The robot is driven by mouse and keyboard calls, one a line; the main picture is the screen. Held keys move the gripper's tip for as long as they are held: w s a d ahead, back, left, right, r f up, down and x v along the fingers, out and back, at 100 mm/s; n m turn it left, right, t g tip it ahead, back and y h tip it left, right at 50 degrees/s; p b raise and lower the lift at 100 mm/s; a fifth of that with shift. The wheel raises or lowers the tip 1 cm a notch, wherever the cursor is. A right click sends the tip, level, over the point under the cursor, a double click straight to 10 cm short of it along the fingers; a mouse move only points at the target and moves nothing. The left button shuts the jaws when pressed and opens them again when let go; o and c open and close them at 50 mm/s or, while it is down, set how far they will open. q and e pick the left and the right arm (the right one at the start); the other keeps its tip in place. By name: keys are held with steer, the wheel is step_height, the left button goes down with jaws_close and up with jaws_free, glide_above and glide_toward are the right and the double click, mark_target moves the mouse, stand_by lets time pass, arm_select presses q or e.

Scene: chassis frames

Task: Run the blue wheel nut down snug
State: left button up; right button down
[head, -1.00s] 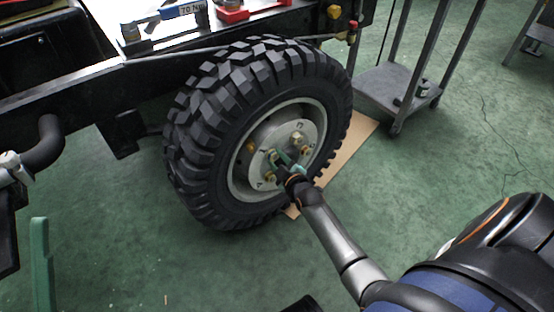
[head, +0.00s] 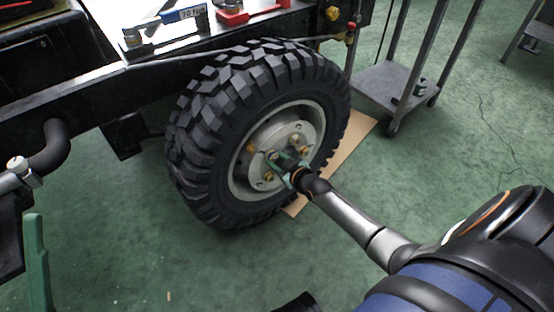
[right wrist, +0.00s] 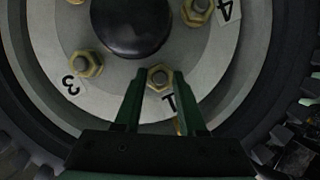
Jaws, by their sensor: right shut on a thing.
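The wheel (head: 205,130) has a black knobbly tyre and a pale grey disc with a dark hub cap (right wrist: 132,22). Its nuts look brass; I see no nut that is clearly blue. My right gripper (head: 286,161) is at the wheel disc. In the right wrist view its green fingers (right wrist: 154,80) are shut on the brass nut (right wrist: 159,78) beside the mark "1", one finger on each side. Other nuts sit by the marks "3" (right wrist: 87,64) and "4" (right wrist: 197,10). How far the gripped nut is seated cannot be told.
A bench top (head: 166,43) above the wheel holds a blue-handled torque wrench (head: 180,14) and a red tool (head: 240,14). A grey trolley (head: 385,84) stands at the back right.

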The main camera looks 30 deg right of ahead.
steer(key=shift+c, duration=2.4)
jaws_free()
arm_select(q)
step_height(320, 180, up, 7)
steer(key=m+p, duration=0.1)
steer(key=p, duration=0.5)
steer(key=shift+s+a+f+t, duration=0.15)
steer(key=shift+a+t, duration=0.15)
arm_select(e)
steer(key=v, duration=1.2)
steer(key=shift+s+r, duration=0.15)
steer(key=shift+s, duration=0.1)
